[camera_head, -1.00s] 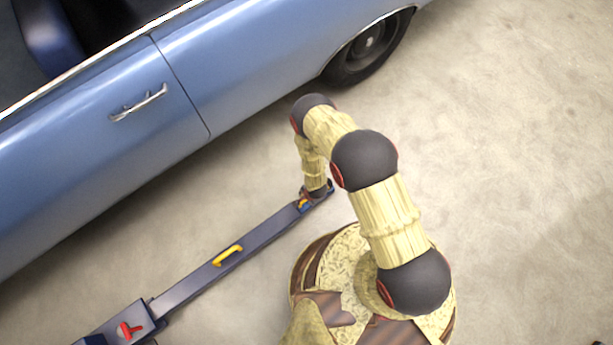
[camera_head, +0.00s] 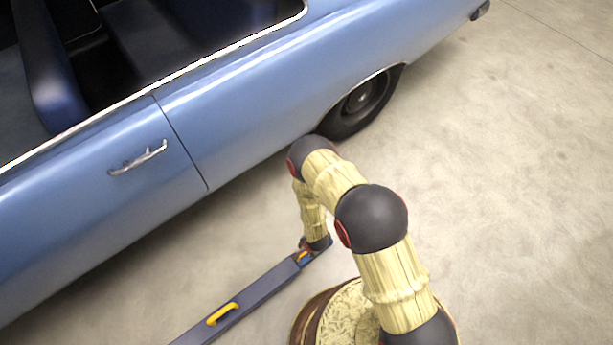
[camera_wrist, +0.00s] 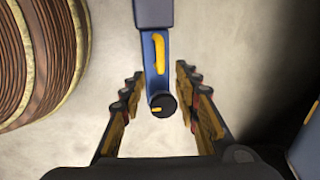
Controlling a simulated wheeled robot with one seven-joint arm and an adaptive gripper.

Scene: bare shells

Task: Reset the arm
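My arm bends down from my base, and its end is low beside a long blue-grey bar-shaped tool with a yellow handle (camera_head: 245,297) on the floor. In the wrist view my gripper (camera_wrist: 160,75) has its two fingers spread wide apart. The blue end of the tool (camera_wrist: 148,55), with a yellow grip and a round black knob (camera_wrist: 163,104), shows between the fingers in the picture. Clear gaps show on both sides, and nothing is held. In the head view my gripper's fingers are too small and covered to make out.
A blue open-topped car (camera_head: 250,95) stands to the left and behind my arm, its wheel (camera_head: 362,103) close behind the elbow in the picture. The concrete floor (camera_head: 500,170) to the right is clear. A dark shadow lies at the right in the wrist view.

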